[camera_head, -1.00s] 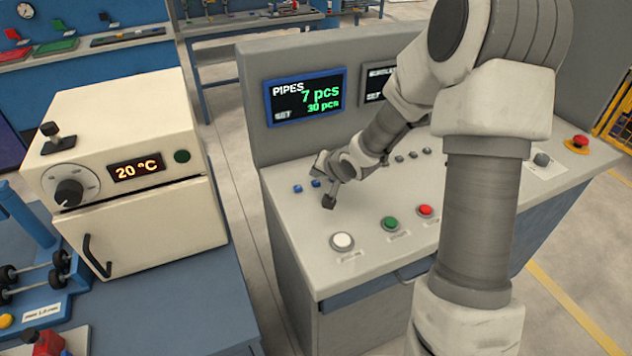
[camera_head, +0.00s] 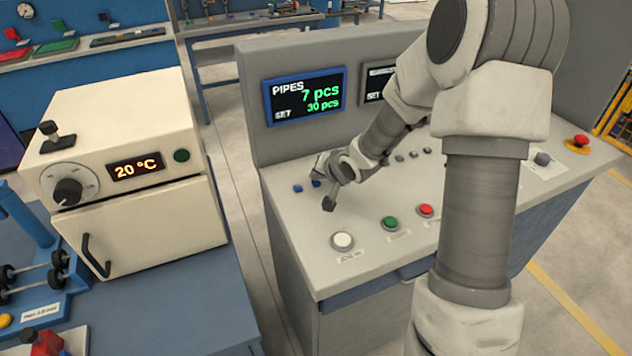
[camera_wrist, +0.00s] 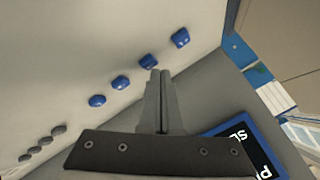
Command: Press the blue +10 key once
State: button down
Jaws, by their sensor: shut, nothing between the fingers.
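A row of small blue keys lies on the grey console panel. Two blue keys show in the head view, the leftmost (camera_head: 297,188) and the one beside it (camera_head: 317,182); my gripper hides the others. The wrist view shows several blue keys, the farthest (camera_wrist: 180,38) and its neighbour (camera_wrist: 148,61) among them. My gripper (camera_wrist: 157,73) is shut and empty, its tips appearing just beside that neighbour key. Whether they touch it I cannot tell. No key labels are legible. The pipes display (camera_head: 305,96) reads 7 pcs, with SET 30 pcs.
Grey keys (camera_wrist: 40,146) continue the row. White (camera_head: 343,241), green (camera_head: 390,223) and red (camera_head: 425,211) buttons sit nearer the front edge. A red emergency button (camera_head: 577,143) is at far right. An oven (camera_head: 140,215) stands left of the console.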

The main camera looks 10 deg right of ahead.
aim_at(317, 188)
jog(key=shift+f+b, duration=0.3)
jog(key=shift+f, duration=0.15)
dwell(0.4)
jog(key=shift+r, duration=0.15)
jog(key=shift+r+p, duration=0.7)
jog(key=shift+p, duration=0.25)
notch_tip(317, 188, up, 5)
jog(key=p, duration=0.5)
dwell(0.5)
